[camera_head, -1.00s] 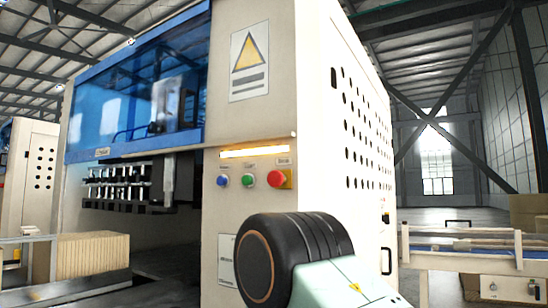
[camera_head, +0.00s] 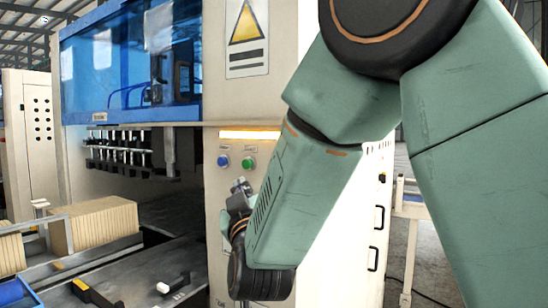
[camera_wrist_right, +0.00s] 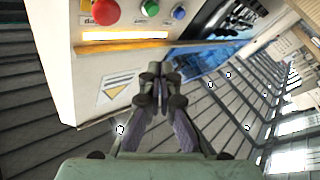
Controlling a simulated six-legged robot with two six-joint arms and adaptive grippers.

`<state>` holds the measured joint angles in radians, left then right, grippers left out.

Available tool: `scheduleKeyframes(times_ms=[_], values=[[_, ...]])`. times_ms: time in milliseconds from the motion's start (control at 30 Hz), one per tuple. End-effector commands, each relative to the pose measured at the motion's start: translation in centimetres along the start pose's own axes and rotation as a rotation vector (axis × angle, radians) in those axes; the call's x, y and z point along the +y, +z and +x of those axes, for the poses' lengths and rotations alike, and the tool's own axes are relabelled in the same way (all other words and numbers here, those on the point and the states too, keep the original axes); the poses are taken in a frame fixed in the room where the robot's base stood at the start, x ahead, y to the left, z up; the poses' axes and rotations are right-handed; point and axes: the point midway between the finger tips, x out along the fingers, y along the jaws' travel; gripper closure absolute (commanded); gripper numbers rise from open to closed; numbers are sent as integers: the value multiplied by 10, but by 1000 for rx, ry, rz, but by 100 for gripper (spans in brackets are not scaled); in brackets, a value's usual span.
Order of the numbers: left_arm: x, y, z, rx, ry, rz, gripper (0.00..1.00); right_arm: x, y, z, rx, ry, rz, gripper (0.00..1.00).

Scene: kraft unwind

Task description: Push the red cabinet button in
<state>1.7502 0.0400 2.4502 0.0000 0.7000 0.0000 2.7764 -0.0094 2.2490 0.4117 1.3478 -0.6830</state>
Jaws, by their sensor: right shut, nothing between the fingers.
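The red button (camera_wrist_right: 105,11) shows in the right wrist view on the cream cabinet panel, at the top edge of the picture. In the head view it is hidden behind my green right arm. My right gripper (camera_head: 240,188) is in front of the panel, just below the blue button (camera_head: 223,161) and green button (camera_head: 249,162). In the wrist view the right gripper's (camera_wrist_right: 159,72) fingers are together and empty, with the red button up and to the left of them. I see no contact with the red button. My left gripper is not in view.
A lit yellow strip (camera_head: 250,135) and a warning sign (camera_head: 246,38) are on the cabinet. A blue window (camera_head: 130,65) covers the machine opening. Stacked cardboard (camera_head: 95,222) stands at the lower left. Black handles (camera_head: 379,217) stick out from the cabinet side.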

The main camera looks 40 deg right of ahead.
Motion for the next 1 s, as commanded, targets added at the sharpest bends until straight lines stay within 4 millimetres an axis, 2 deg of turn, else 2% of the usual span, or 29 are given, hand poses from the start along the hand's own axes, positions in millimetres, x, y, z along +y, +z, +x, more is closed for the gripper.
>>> scheduleKeyframes(times_ms=[33, 200, 567, 1000], values=[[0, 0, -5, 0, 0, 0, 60, 7, -10, 2, 11, 13, -1, 100], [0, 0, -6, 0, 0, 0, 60, 13, -18, 4, 26, 31, -4, 100], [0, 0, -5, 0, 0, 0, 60, 13, -15, 5, 24, 29, -2, 100], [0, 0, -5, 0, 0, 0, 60, 35, 6, 34, 20, 30, 4, 100]])
